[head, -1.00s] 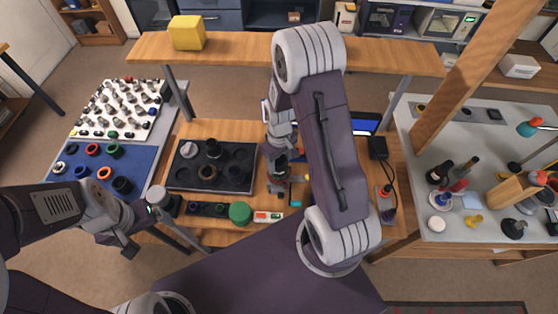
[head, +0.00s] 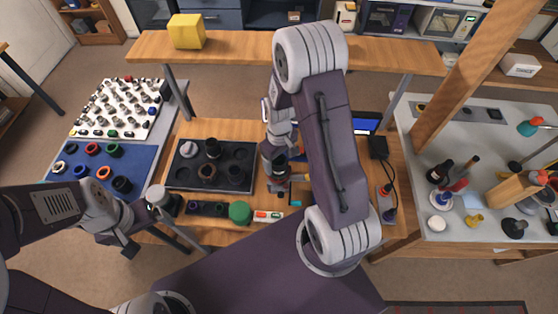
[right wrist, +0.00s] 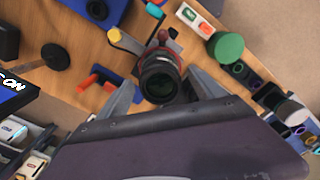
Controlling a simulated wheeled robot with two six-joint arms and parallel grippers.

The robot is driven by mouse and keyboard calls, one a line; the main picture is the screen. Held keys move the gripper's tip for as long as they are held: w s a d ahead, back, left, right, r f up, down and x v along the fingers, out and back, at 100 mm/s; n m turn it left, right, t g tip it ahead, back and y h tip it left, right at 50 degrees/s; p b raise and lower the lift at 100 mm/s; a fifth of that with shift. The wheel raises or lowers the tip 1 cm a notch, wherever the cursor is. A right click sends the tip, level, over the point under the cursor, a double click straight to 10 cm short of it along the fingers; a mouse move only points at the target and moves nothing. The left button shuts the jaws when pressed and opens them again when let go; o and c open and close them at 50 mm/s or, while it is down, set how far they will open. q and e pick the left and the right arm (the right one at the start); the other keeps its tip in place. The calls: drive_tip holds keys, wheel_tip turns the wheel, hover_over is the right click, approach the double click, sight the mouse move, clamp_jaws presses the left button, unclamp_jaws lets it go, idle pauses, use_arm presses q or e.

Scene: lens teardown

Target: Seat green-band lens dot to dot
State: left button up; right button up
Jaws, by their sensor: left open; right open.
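A black lens (right wrist: 160,80) stands in a red mount (right wrist: 163,46) in the right wrist view, its glass facing the camera. No green band or alignment dots can be made out on it. My right gripper (right wrist: 163,97) is open, with one finger on each side of the lens; contact cannot be told. In the head view my right gripper (head: 276,157) is over the wooden bench, partly hidden by my arm. My left gripper (head: 140,232) is open and empty at the bench's front left.
A black tray (head: 222,186) with several round parts lies left of my right gripper. A green round lid (head: 240,212) and a white strip (head: 268,217) lie in front. A blue mat (head: 75,186) with coloured rings is at left. A raised shelf (head: 250,48) spans the back.

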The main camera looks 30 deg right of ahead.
wheel_tip(320, 180, up, 8)
drive_tip(key=shift+r+b, duration=0.25)
drive_tip(key=shift+b, duration=0.2)
idle(0.3)
